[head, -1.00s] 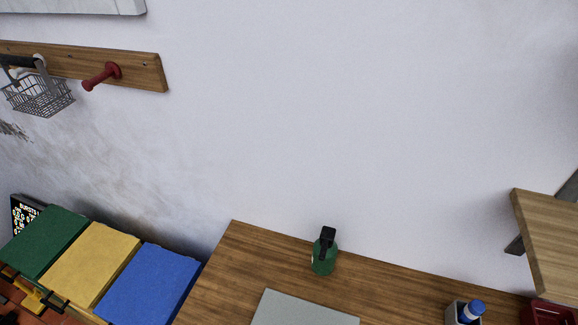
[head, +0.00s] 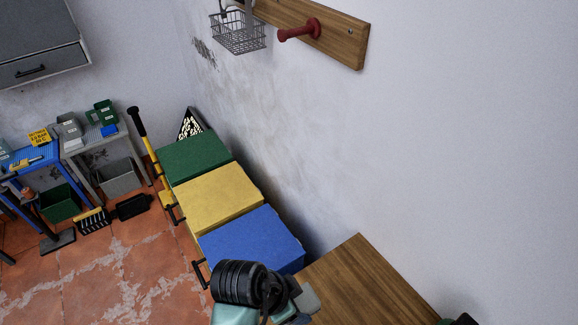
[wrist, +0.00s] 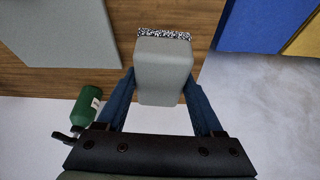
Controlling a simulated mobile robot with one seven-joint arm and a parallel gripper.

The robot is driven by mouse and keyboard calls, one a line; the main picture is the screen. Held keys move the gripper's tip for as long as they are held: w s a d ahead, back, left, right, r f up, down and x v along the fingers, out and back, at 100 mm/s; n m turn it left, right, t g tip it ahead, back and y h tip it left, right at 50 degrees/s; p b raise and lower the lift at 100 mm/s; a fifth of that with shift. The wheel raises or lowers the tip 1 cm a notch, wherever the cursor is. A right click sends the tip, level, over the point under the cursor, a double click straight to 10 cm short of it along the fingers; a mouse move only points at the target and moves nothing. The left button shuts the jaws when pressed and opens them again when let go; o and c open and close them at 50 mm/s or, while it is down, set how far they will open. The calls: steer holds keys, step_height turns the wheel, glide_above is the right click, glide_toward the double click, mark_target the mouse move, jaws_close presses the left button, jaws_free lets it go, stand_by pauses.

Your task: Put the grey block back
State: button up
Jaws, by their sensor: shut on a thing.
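The grey block (wrist: 163,75) is between the blue fingers of my gripper (wrist: 160,90) in the wrist view, and the gripper is shut on it. A speckled black-and-white strip runs along the block's far end. The block is above the wooden worktop (wrist: 185,20), near its edge; I cannot tell whether it touches. In the head view my arm's end shows at the bottom centre over the worktop (head: 360,285). A grey piece beside it is too covered to name.
Blue (head: 250,240), yellow (head: 218,193) and green (head: 195,157) boxes stand in a row along the wall. A green bottle (wrist: 86,106) and a grey board (wrist: 60,35) are on the worktop. Grey bins (head: 70,130) stand on a table at the left. A red peg (head: 300,29) juts from the wall rail.

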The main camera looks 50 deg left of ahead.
steer(key=shift+s+a, duration=0.2)
steer(key=shift+f+p, duration=0.45)
steer(key=shift+f, duration=4.3)
steer(key=shift+f, duration=0.25)
steer(key=o, duration=1.2)
steer(key=shift+b, duration=0.4)
steer(key=v, duration=1.3)
steer(key=shift+w+d+r, duration=0.15)
steer(key=shift+w, duration=0.05)
